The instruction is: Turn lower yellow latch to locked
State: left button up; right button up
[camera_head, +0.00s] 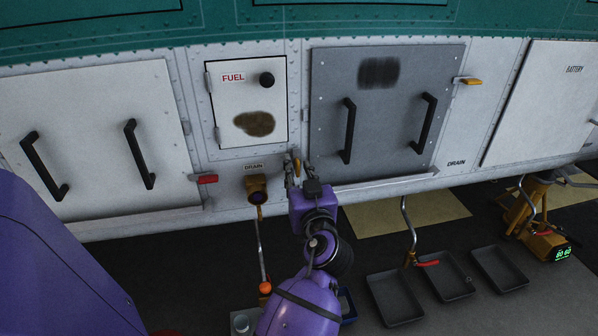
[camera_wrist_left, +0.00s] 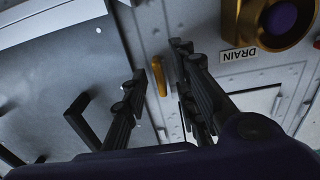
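The lower yellow latch (camera_head: 297,168) is a small handle on the pale frame, just left of the grey panel's lower left corner. It also shows in the wrist view (camera_wrist_left: 158,76), lying roughly along the fingers. My left gripper (camera_head: 299,168) is at this latch, with a finger on either side. In the wrist view the left gripper (camera_wrist_left: 160,82) is open, with a gap between the latch and each finger. A second yellow latch (camera_head: 468,81) lies nearly level at the grey panel's upper right edge. My right gripper is not in view.
The grey panel (camera_head: 385,115) has two protruding black handles. Left of my gripper are a brass drain port (camera_head: 257,190) and a red latch (camera_head: 207,179). The fuel door (camera_head: 248,100) is above. Dark trays (camera_head: 395,298) and a yellow device (camera_head: 545,246) stand on the floor at right.

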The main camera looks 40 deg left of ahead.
pick_arm(q)
grip_shut()
